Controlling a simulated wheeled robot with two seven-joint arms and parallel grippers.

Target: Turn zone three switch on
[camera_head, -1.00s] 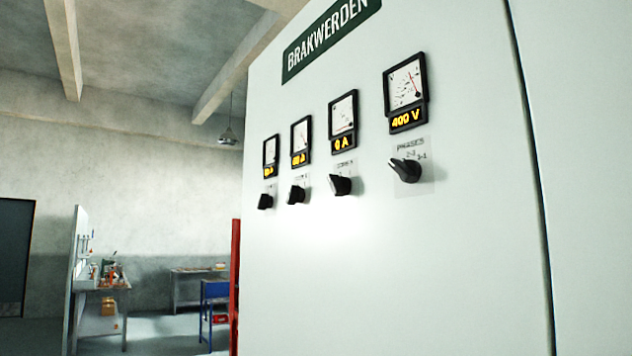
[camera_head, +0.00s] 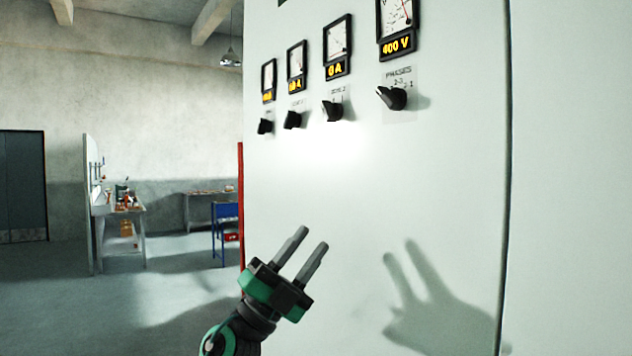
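A row of black rotary switches runs along the pale cabinet front, under the meters. The third switch from the left (camera_head: 331,111) sits under a meter reading 0 A (camera_head: 337,69); its small label is too blurred to read surely. Left of it are a second switch (camera_head: 292,120) and a first switch (camera_head: 265,127), both with blurred labels. The rightmost switch (camera_head: 391,98) is labelled PHASES, under a 400 V display. My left gripper (camera_head: 312,239) is open and empty, fingers pointing up, well below the switches and apart from them. My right gripper is not in view.
The cabinet front (camera_head: 450,190) is flat and clear below the switches, with my gripper's shadow on it. A workbench (camera_head: 120,212) and a blue frame (camera_head: 226,212) are far off at left.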

